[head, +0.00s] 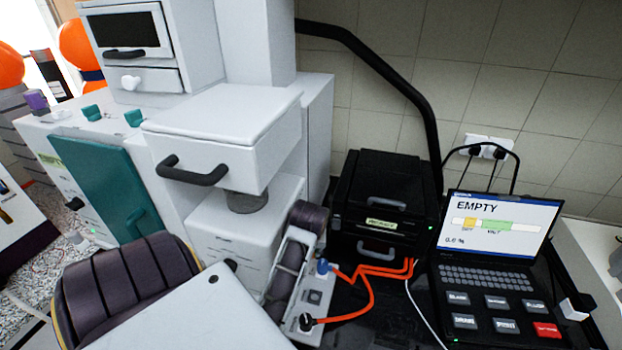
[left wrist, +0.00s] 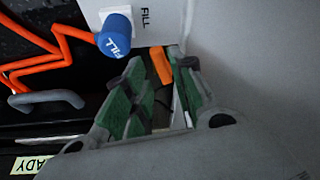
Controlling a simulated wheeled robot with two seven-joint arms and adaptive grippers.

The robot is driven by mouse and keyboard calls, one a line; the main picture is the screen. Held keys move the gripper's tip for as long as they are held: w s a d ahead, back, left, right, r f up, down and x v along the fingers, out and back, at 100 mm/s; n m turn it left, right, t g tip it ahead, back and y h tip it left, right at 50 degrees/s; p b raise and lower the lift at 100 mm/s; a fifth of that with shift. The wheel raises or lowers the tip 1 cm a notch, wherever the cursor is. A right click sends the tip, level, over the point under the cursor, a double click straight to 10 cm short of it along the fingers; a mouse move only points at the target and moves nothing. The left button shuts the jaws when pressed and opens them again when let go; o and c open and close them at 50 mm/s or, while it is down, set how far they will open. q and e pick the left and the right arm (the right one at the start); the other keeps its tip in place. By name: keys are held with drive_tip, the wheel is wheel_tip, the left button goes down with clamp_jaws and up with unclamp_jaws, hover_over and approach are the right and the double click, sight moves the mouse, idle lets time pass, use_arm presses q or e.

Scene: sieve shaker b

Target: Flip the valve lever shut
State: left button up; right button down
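In the left wrist view, my left gripper (left wrist: 162,74) has its two green-padded fingers apart. A short orange piece (left wrist: 161,65), which looks like the valve lever, shows between the fingertips. I cannot tell whether either finger touches it. A blue knob marked FILL (left wrist: 115,38) stands on a white panel (left wrist: 150,25) beside the fingers. In the head view, the blue knob (head: 322,266) is on the small white panel (head: 314,297), next to my arm. The lever and my left fingertips are not clearly visible there. My right gripper is in neither view.
Orange hoses (head: 372,270) run from the panel to a black box (head: 385,200). A laptop (head: 495,265) reading EMPTY stands at right. A white machine with a black-handled drawer (head: 225,140) rises close behind my left arm.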

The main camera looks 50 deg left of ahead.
use_arm(q)
drive_tip(key=v, duration=0.8)
drive_tip(key=shift+r, duration=0.2)
drive_tip(key=shift+d, duration=0.1)
